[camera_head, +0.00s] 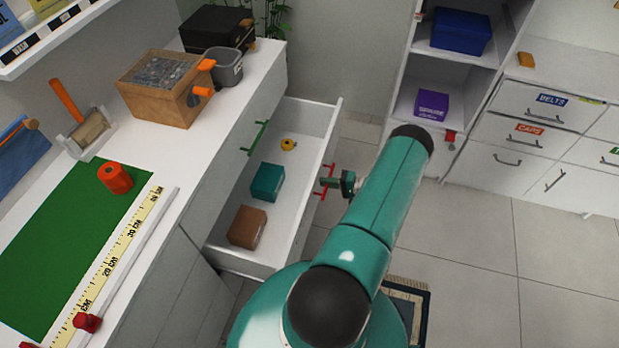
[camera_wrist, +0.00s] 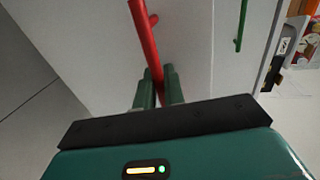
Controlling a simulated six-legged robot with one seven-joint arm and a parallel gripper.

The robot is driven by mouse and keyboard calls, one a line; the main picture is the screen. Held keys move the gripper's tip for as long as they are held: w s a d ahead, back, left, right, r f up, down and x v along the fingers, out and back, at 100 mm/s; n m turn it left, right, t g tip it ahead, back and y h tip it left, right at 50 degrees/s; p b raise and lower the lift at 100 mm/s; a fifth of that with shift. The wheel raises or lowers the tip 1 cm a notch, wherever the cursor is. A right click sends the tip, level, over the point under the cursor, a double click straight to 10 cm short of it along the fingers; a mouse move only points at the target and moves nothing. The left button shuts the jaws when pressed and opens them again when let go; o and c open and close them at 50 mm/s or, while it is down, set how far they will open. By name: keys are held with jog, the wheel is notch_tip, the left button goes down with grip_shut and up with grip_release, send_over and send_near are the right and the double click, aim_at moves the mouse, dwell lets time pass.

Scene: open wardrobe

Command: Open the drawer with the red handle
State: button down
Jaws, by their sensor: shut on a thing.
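The drawer (camera_head: 318,160) with the red handle stands pulled out of the white counter unit in the head view. Inside it lie a teal box (camera_head: 267,183), a brown box (camera_head: 247,227) and a small yellow round item (camera_head: 288,144). The red handle (camera_head: 321,189) is on its front; it also shows in the wrist view (camera_wrist: 145,42). My gripper (camera_head: 331,182) is at the handle, and in the wrist view its green fingers (camera_wrist: 159,88) are shut around the red bar. My arm hides part of the drawer's near front corner.
The counter top bears a wooden box (camera_head: 164,88), a grey bin (camera_head: 225,67) and a green mat (camera_head: 60,240). A white cabinet (camera_head: 530,140) stands at the right. Tiled floor between is mostly clear.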

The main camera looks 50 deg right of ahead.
jog(key=shift+f+v, duration=0.2)
jog(key=shift+v, duration=0.8)
jog(key=shift+f+v, duration=0.2)
jog(key=shift+v, duration=0.85)
jog(key=shift+d, duration=0.1)
jog(key=c, duration=1.6)
grip_release()
jog(key=shift+o, duration=0.2)
jog(key=shift+s, duration=0.1)
jog(key=v, duration=1.3)
jog(key=shift+s, duration=0.3)
jog(key=shift+d+r, duration=0.1)
jog(key=shift+r, duration=0.05)
